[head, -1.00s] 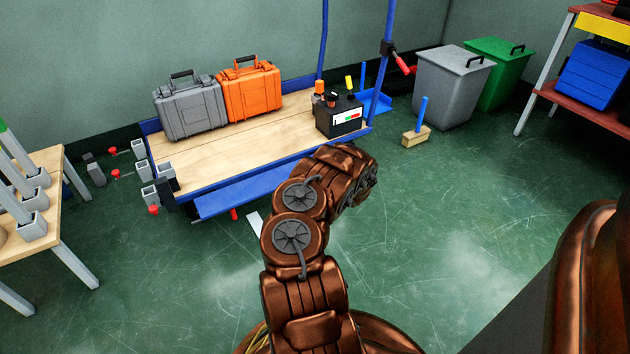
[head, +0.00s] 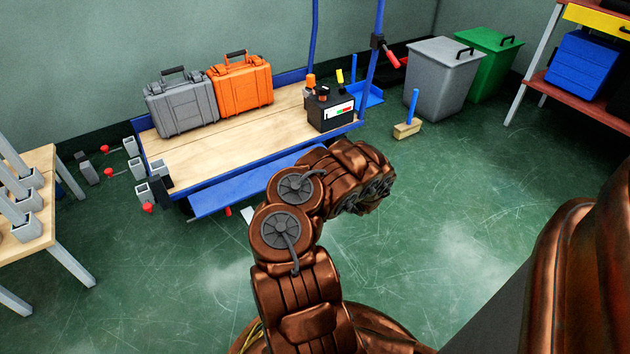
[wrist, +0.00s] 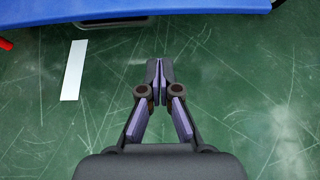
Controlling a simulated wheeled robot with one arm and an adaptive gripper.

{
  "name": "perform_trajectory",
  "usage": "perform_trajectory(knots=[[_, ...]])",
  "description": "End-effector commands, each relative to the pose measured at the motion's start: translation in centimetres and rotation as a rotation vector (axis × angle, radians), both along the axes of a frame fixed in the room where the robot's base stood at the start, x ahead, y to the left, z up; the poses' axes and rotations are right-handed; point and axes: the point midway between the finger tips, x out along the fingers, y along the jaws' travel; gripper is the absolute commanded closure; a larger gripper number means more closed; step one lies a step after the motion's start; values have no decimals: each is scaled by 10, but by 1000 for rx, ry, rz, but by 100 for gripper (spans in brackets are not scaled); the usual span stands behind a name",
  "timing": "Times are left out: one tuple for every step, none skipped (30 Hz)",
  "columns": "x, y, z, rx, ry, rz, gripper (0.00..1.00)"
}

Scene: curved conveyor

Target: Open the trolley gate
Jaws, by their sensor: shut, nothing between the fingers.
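The trolley (head: 180,160) stands against the back wall, with a wooden deck and blue frame. Its blue gate panel (head: 235,188) hangs tilted outward and down along the near side of the deck. The panel's blue edge also crosses the top of the wrist view (wrist: 140,10). A dark latch block (head: 160,189) is at the near left corner. My gripper (wrist: 160,62) is shut and empty in the wrist view, over bare floor and apart from the panel. In the head view my arm hides the gripper and the panel's right end.
A grey case (head: 182,105), an orange case (head: 240,86) and a black battery box (head: 330,110) sit on the deck. A brush (head: 409,120) stands on the floor near the grey bin (head: 440,78). A table (head: 42,200) is at left. The floor at right is clear.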

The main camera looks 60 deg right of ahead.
Motion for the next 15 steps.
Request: perform_trajectory(knots=[[-3,2,5,1,-2,-1,100],[-5,3,5,1,-2,-1,100],[-6,4,6,0,-1,-1,100],[-8,5,7,0,-1,-1,100],[-8,5,7,0,-1,-1,100],[-9,5,7,-1,-2,0,100],[-10,6,7,0,-1,0,100],[-10,6,7,0,-1,0,100],[-10,6,7,0,-1,0,100],[-10,6,7,-1,0,1,100],[-10,6,7,-1,0,1,100],[-10,6,7,-1,0,1,100],[-10,6,7,-1,0,1,100],[-10,6,7,-1,-2,1,100],[-8,7,9,-2,-2,5,100]])
